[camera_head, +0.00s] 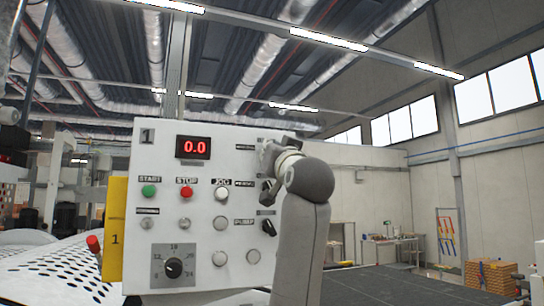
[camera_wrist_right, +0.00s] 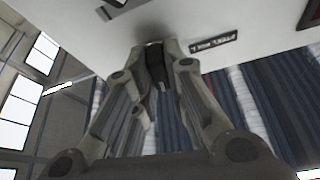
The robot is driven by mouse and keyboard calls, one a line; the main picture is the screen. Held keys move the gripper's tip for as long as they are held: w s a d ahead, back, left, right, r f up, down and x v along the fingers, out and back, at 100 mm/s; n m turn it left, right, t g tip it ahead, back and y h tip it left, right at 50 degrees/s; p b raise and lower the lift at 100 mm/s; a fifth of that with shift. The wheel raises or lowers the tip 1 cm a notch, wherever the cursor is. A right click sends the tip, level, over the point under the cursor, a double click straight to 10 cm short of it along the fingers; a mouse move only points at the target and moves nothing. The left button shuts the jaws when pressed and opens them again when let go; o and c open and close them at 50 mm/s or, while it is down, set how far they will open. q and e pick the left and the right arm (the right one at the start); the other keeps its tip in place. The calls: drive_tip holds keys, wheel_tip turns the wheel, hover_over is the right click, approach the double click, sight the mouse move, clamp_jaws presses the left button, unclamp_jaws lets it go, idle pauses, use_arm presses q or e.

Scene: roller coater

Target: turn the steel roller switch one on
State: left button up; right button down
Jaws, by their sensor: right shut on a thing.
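My right gripper (camera_head: 268,160) is at the upper right of the white control panel (camera_head: 215,140), hiding the switch it holds in the head view. In the right wrist view the gripper (camera_wrist_right: 157,57) is shut on a black switch knob (camera_wrist_right: 156,70). A label (camera_wrist_right: 213,46) beside it appears to read "STEEL ROLL 1", upside down. The panel surface (camera_wrist_right: 190,20) is just beyond the fingertips. Which way the knob is turned is hard to tell. My left gripper is not in view.
Below my right gripper are a black switch (camera_head: 268,190) and a pump switch (camera_head: 267,228). The panel also has a red 0.0 display (camera_head: 193,147), a green start button (camera_head: 149,190), a red stop button (camera_head: 186,191) and a dial (camera_head: 174,268). A yellow plate (camera_head: 115,230) stands at its left.

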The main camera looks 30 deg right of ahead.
drive_tip(key=shift+m+g+h, duration=0.4)
drive_tip(key=shift+m+h, duration=0.15)
drive_tip(key=shift+m, duration=0.8)
drive_tip(key=shift+m+g+h, duration=0.4)
drive_tip(key=shift+m+h, duration=0.15)
drive_tip(key=shift+m, duration=0.8)
drive_tip(key=c, duration=1.5)
unclamp_jaws()
drive_tip(key=shift+o, duration=0.2)
drive_tip(key=v, duration=1.2)
drive_tip(key=shift+a, duration=0.1)
